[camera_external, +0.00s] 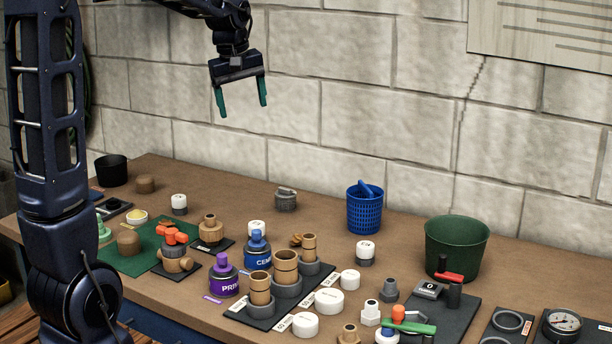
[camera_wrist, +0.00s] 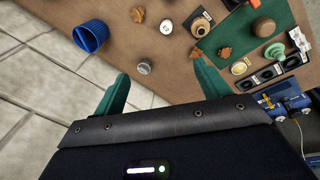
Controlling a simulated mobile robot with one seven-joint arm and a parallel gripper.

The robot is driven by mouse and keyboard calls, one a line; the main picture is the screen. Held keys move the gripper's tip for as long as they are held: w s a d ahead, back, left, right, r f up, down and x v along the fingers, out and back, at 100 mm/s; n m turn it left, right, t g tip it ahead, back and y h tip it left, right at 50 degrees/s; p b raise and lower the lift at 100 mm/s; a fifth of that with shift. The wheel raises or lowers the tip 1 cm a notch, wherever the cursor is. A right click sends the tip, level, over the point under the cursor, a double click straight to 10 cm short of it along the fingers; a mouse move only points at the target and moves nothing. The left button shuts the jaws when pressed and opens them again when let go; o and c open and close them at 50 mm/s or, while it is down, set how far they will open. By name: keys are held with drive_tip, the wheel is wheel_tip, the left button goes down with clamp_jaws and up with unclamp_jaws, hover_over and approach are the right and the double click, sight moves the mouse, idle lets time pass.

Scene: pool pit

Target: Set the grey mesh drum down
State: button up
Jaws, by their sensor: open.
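The grey mesh drum (camera_external: 285,199), a small round grey thing with a lid-like top, stands upright on the brown bench near the block wall. In the wrist view the drum (camera_wrist: 144,67) shows from above, between and beyond my fingertips. My gripper (camera_external: 242,109) is open and empty, high above the bench and apart from the drum. Its two green fingers also show in the wrist view (camera_wrist: 160,66), spread wide with nothing between them.
A blue basket (camera_external: 364,211) stands right of the drum; a green bucket (camera_external: 455,250) is farther right. A white-capped jar (camera_external: 179,204) is to the left. Fittings and cans, including a blue can (camera_external: 257,251), crowd the front. Bare bench surrounds the drum. The wall is close behind.

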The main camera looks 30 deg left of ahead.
drive_tip(key=s+d+f+m+t, duration=0.1)
drive_tip(key=s+m, duration=0.4)
drive_tip(key=s, duration=1)
drive_tip(key=s+d+m+t, duration=0.1)
drive_tip(key=s+m, duration=0.4)
drive_tip(key=s, duration=1)
drive_tip(key=shift+s+d+f+m, duration=0.25)
drive_tip(key=shift+d+f+m, duration=0.1)
drive_tip(key=shift+d, duration=0.45)
